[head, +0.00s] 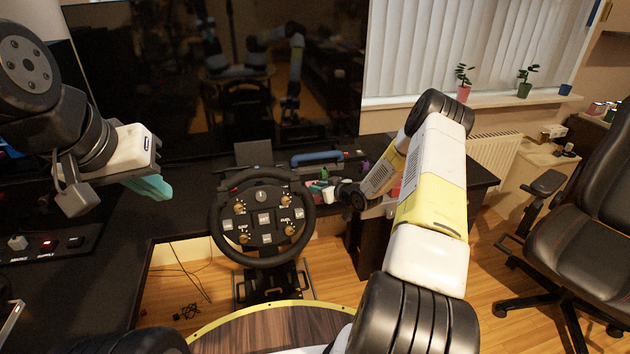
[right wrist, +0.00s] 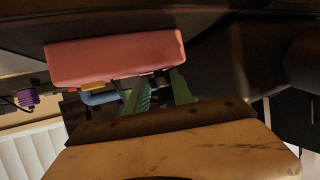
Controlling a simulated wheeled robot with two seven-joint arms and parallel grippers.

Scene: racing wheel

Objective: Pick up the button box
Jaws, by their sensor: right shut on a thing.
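A pink box (right wrist: 115,58), which I take to be the button box, shows in the right wrist view with small red and yellow parts along its edge. My right gripper's green fingers (right wrist: 158,92) reach to its edge and are shut on it; the exact contact is partly hidden. In the head view my right gripper (head: 328,187) is low at the desk, right of the steering wheel (head: 262,218), and the box shows only as a small patch there. My left gripper (head: 152,186) hangs above the desk at the left, its teal fingers seen side-on.
A dark panel with switches and a red light (head: 45,244) lies on the desk at the left. A blue-topped object (head: 316,158) is behind my right gripper. A large monitor (head: 220,80) stands at the back. An office chair (head: 570,220) is at the right.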

